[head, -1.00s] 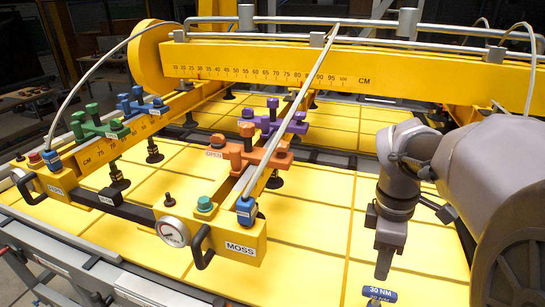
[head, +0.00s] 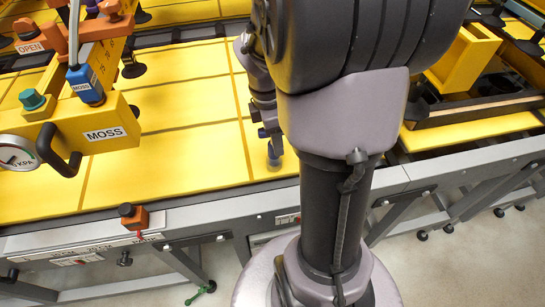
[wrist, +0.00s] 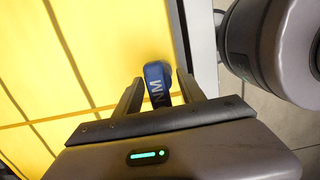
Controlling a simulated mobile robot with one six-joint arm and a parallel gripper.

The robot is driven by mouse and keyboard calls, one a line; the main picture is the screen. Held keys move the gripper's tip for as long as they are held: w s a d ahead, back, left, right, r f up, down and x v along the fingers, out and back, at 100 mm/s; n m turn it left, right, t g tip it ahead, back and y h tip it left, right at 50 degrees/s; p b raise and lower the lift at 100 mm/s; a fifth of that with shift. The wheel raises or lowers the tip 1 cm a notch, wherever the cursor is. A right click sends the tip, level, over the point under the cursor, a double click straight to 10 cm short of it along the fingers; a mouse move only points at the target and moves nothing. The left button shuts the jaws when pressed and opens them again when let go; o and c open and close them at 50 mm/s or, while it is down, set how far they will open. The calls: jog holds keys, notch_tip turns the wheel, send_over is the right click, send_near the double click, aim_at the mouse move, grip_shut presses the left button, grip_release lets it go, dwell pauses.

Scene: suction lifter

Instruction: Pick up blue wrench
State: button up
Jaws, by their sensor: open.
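The blue wrench (wrist: 156,76) shows in the wrist view with white lettering reading NM on it. It lies at the yellow panel's edge, at and between the fingertips of my gripper (wrist: 158,88). The two dark fingers stand apart on either side of it, with gaps visible, so the jaws are open. I cannot tell how deep the wrench sits between them. Only part of the wrench shows; the rest is hidden by my gripper body.
The yellow lifter frame marked MOSS (head: 105,135), with its gauge (head: 15,153) and black handle, stands at the left. An orange block (head: 135,217) sits on the grey table rail (head: 190,212). Yellow panels (head: 165,165) are bare between the lifter and my arm.

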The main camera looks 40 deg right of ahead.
grip_shut()
jog(key=shift+r, duration=0.2)
jog(key=shift+r+p, duration=0.3)
jog(key=shift+p, duration=0.1)
jog(key=r, duration=0.1)
jog(key=r+p, duration=0.1)
jog(key=r, duration=0.1)
jog(key=shift+a+p, duration=0.25)
jog(key=shift+p, duration=0.15)
jog(key=a+r+p, duration=0.1)
jog(key=a, duration=1.4)
jog(key=shift+w+a+p, duration=0.2)
jog(key=shift+a+p, duration=0.05)
jog(key=shift+p, duration=0.15)
jog(key=c, duration=0.6)
grip_release()
grip_shut()
